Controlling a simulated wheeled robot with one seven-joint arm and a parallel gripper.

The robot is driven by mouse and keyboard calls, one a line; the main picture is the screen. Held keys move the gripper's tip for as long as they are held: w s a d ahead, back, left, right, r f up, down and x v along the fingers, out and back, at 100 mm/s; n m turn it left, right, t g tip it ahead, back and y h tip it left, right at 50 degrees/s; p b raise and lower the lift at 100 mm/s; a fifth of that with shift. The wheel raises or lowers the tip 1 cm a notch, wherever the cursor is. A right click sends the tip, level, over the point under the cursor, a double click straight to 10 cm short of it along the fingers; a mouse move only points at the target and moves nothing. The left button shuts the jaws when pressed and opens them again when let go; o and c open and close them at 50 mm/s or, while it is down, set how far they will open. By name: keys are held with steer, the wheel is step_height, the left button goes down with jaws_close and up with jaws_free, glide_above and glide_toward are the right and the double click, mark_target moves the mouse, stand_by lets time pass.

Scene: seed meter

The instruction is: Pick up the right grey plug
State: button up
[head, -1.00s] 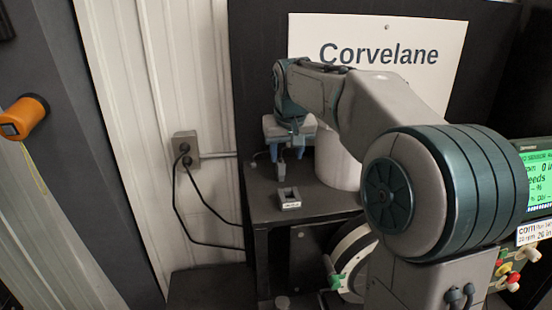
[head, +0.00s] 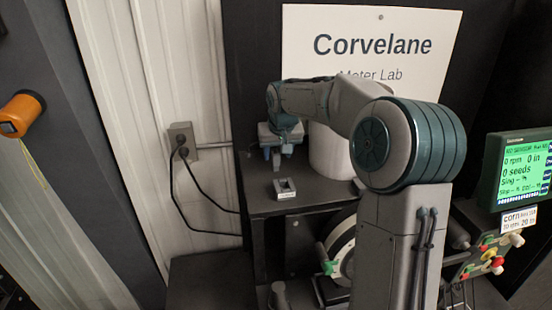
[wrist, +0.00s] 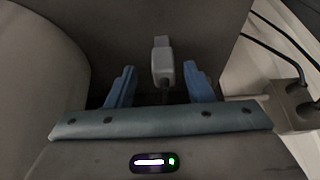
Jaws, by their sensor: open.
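My gripper (wrist: 161,88) is open, with no finger visibly touching the plug. In the head view my gripper (head: 273,158) points down over the back left of the dark shelf (head: 325,198). The plug is not clear there.
A small grey block with a dark recess (head: 285,188) sits on the shelf in front of my gripper. A white cylinder (head: 330,155) stands right of it. A wall outlet (head: 183,140) with black cords is at left. A green-lit monitor (head: 523,170) stands at right.

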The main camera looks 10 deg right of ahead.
mark_target(276, 154)
steer(key=shift+a+p+x, duration=0.2)
steer(key=shift+p+x, duration=0.35)
steer(key=shift+x, duration=1.4)
steer(key=shift+w, duration=0.15)
jaws_close()
steer(key=shift+r, duration=0.1)
step_height(276, 154, up, 9)
steer(key=shift+f+b, duration=0.1)
steer(key=shift+b, duration=0.95)
steer(key=shift+r, duration=0.3)
steer(key=s+b, duration=0.5)
steer(key=s, duration=0.6)
steer(key=shift+f, duration=0.3)
